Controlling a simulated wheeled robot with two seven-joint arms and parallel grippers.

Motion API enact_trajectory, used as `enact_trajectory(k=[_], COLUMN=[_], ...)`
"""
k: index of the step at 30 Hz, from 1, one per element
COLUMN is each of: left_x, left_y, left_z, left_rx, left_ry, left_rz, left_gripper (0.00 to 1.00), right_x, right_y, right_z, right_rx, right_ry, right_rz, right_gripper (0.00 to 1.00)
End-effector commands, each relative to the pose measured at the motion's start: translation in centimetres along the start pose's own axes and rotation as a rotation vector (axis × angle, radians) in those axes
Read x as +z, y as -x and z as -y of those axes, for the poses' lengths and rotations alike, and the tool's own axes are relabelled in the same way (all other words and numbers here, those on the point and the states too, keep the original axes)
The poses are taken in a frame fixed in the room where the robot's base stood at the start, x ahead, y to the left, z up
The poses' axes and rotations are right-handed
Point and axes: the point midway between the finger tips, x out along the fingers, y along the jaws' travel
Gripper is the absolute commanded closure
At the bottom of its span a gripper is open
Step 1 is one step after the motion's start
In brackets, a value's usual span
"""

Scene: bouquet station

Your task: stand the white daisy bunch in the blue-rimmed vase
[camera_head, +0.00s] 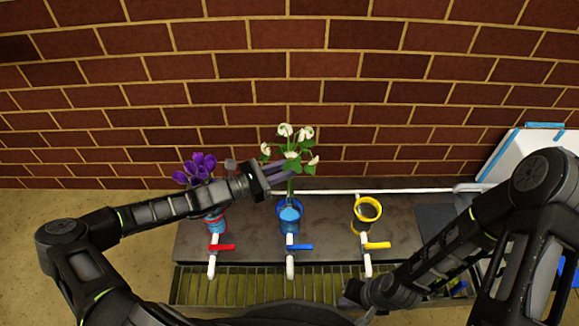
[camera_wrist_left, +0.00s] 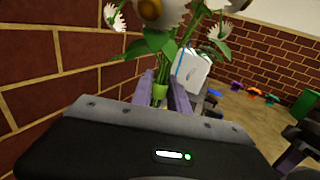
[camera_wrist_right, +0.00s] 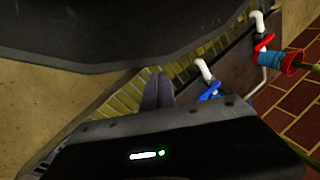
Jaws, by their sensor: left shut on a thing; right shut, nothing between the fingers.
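The white daisy bunch (camera_head: 291,152) is upright, with white heads and green leaves; it also shows in the left wrist view (camera_wrist_left: 160,40). My left gripper (camera_head: 287,172) is shut on its green stems, seen close up between the fingers (camera_wrist_left: 161,92). The blue-rimmed vase (camera_head: 290,214) stands directly below the bunch in the head view. The stem ends appear at or just above its rim; I cannot tell whether they are inside. My right gripper (camera_head: 349,293) is shut and empty near the front grating, away from the vase; its fingers show in the right wrist view (camera_wrist_right: 158,92).
A red-rimmed vase (camera_head: 215,222) with purple tulips (camera_head: 199,167) stands left, partly behind my left arm. A yellow-rimmed vase (camera_head: 367,208) stands right, seemingly empty. Red (camera_head: 222,247), blue (camera_head: 299,247) and yellow (camera_head: 377,245) tap handles line the front. A brick wall rises behind.

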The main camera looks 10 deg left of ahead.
Motion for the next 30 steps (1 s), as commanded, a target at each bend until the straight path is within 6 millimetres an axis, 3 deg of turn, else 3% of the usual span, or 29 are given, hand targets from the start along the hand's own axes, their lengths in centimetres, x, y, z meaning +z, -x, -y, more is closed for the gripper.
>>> enact_trajectory(k=[30], left_x=[-8.4], left_y=[0.0], left_z=[0.0], left_rx=[0.0], left_ry=[-0.001], left_rz=[0.001], left_gripper=[1.0], right_x=[-1.2], right_y=[-8.8], right_z=[-2.9], right_rx=[-0.001], right_ry=[-0.007], right_rz=[-0.041], right_gripper=[1.0])
